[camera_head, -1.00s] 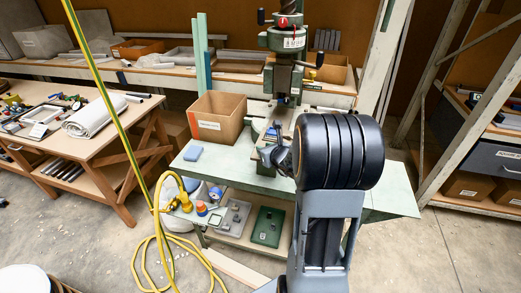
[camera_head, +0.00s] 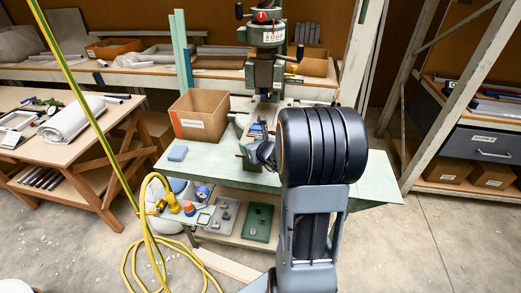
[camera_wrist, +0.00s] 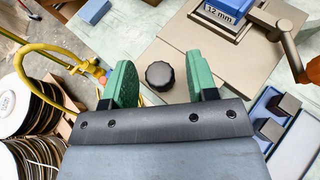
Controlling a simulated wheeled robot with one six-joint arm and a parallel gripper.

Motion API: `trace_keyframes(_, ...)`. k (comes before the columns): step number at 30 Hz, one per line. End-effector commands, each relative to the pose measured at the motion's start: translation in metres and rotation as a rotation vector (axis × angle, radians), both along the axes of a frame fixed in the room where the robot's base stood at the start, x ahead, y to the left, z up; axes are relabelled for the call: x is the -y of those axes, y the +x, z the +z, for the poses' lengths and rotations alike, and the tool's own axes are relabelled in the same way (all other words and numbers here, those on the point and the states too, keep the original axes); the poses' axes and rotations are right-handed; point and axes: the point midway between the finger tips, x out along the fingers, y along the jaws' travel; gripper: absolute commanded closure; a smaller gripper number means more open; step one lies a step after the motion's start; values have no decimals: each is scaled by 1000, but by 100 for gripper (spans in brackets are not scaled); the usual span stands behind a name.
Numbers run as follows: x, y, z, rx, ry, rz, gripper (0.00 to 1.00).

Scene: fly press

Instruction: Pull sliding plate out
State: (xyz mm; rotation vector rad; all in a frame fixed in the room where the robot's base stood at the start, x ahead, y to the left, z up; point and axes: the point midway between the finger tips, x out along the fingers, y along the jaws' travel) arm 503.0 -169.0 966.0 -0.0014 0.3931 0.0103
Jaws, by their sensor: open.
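The sliding plate, a flat beige-grey plate (camera_wrist: 183,60), lies on the pale bench in the wrist view. A round black knob (camera_wrist: 160,76) stands at its near edge. My gripper (camera_wrist: 160,78) has two green fingers, open, one on each side of the knob. A gap shows between the knob and each finger; I cannot tell the height difference.
On the green bench (camera_head: 215,160) are a cardboard box (camera_head: 199,115) and a blue sponge-like block (camera_head: 177,153). A yellow hose (camera_head: 145,230) hangs at the left front. In the wrist view, a blue tray (camera_wrist: 265,115) with grey blocks lies right of the gripper.

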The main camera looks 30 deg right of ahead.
Motion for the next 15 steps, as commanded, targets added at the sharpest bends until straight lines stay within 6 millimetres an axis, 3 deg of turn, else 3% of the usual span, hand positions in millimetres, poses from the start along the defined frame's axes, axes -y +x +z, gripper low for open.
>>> trace_keyframes(15,2,-96,42,1,-3,-5,47)
